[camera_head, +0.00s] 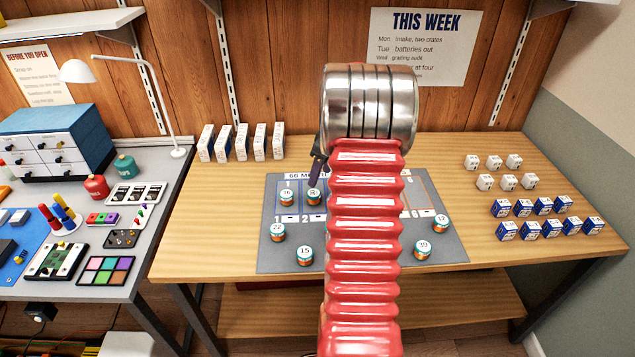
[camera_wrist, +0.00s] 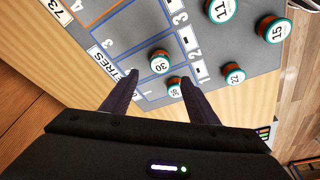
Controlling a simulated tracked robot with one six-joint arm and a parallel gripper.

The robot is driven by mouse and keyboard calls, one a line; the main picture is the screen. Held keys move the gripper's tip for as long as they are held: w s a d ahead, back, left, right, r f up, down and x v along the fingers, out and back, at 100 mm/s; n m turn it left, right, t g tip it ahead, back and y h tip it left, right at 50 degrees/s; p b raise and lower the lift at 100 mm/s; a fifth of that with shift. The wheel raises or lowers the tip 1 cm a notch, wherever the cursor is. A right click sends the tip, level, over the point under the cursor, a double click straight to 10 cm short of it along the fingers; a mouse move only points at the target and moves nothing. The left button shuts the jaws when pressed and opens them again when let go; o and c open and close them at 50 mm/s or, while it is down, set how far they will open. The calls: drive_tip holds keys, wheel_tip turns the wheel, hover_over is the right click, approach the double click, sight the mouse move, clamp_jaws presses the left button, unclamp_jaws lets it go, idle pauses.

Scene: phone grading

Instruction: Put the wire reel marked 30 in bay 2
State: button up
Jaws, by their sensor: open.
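The wire reel marked 30 (camera_wrist: 160,62), with a teal rim and copper winding, stands upright in bay 2 of the grey mat (camera_wrist: 140,40). In the head view the reel (camera_head: 314,197) is partly hidden behind my gripper (camera_head: 318,171). Another reel (camera_wrist: 175,88), its number hard to read, stands beside it in bay 1; this reel (camera_head: 287,198) also shows in the head view. My gripper (camera_wrist: 160,75) is open, with the marked reel just beyond and between its fingertips, apparently not held. The right fingertip is close to the bay 1 reel.
Reels marked 22 (camera_head: 277,232) and 15 (camera_head: 305,255) stand on the mat's front left; two more (camera_head: 441,223) (camera_head: 424,249) stand at its right. White boxes (camera_head: 242,142) line the back left. Small cubes (camera_head: 545,207) fill the right side. My arm hides the mat's middle.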

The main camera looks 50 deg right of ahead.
drive_tip(key=shift+s+r, duration=0.2)
drive_tip(key=shift+r, duration=0.5)
drive_tip(key=a+r, duration=0.7)
drive_tip(key=a, duration=0.6)
drive_tip(key=a+r, duration=0.7)
drive_tip(key=a, duration=0.5)
drive_tip(key=s+a+m+t, duration=0.1)
drive_tip(key=s+a+t, duration=0.1)
drive_tip(key=s+a, duration=1.5)
drive_tip(key=a, duration=0.3)
drive_tip(key=shift+r+m, duration=0.3)
drive_tip(key=shift+s, duration=0.1)
